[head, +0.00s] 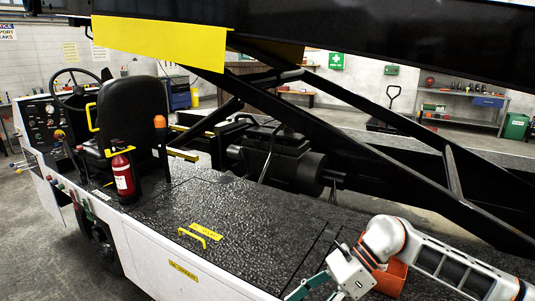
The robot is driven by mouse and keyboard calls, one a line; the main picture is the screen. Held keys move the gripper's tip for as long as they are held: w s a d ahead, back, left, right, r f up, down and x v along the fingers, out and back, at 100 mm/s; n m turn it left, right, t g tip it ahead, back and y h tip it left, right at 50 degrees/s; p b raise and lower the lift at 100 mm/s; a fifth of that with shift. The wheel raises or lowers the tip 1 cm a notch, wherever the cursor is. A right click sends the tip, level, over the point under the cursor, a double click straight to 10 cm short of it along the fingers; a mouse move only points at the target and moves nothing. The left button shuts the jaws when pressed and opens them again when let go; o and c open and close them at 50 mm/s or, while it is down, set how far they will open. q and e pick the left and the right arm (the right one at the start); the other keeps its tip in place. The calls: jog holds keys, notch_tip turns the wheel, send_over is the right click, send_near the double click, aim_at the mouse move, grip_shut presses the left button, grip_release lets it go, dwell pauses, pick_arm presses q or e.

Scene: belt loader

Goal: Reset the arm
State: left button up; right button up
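My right arm comes in from the lower right, over the black textured deck (160,215) of the belt loader. My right gripper (312,288) is at the bottom edge, with a white body and a teal finger part pointing down left. Its fingertips are cut off by the frame, so I cannot tell whether it is open or holds anything. An orange box-like thing (392,280) shows behind the wrist, partly hidden by the arm. My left gripper is not in view.
A red fire extinguisher (123,178) stands beside the black driver's seat (127,118). A yellow handle (192,237) rises from the deck. Black diagonal lift beams (365,155) and the raised conveyor (400,40) cross above.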

jog(key=s+a+r+m+t+y, duration=0.25)
jog(key=a+r+m+y, duration=0.25)
jog(key=a+m+y, duration=0.4)
jog(key=w+d+f+m+t, duration=0.2)
jog(key=w+d+m+t, duration=0.15)
jog(key=m+t, duration=1)
jog(key=s+d+f+m+t+h, duration=0.2)
jog(key=d+f+m+h, duration=0.95)
jog(key=f+m, duration=0.6)
jog(key=s+d+f+m+g+h, duration=0.2)
jog(key=s+d+f+m, duration=0.2)
jog(key=s+f, duration=0.2)
jog(key=s+d+f+m+g+h, duration=0.2)
jog(key=s+d+f+m+h, duration=0.1)
jog(key=s+f, duration=0.4)
jog(key=d+f+m, duration=0.1)
jog(key=m, duration=0.1)
jog(key=shift+s+d+m+g, duration=0.2)
jog(key=shift+d+m+g, duration=0.1)
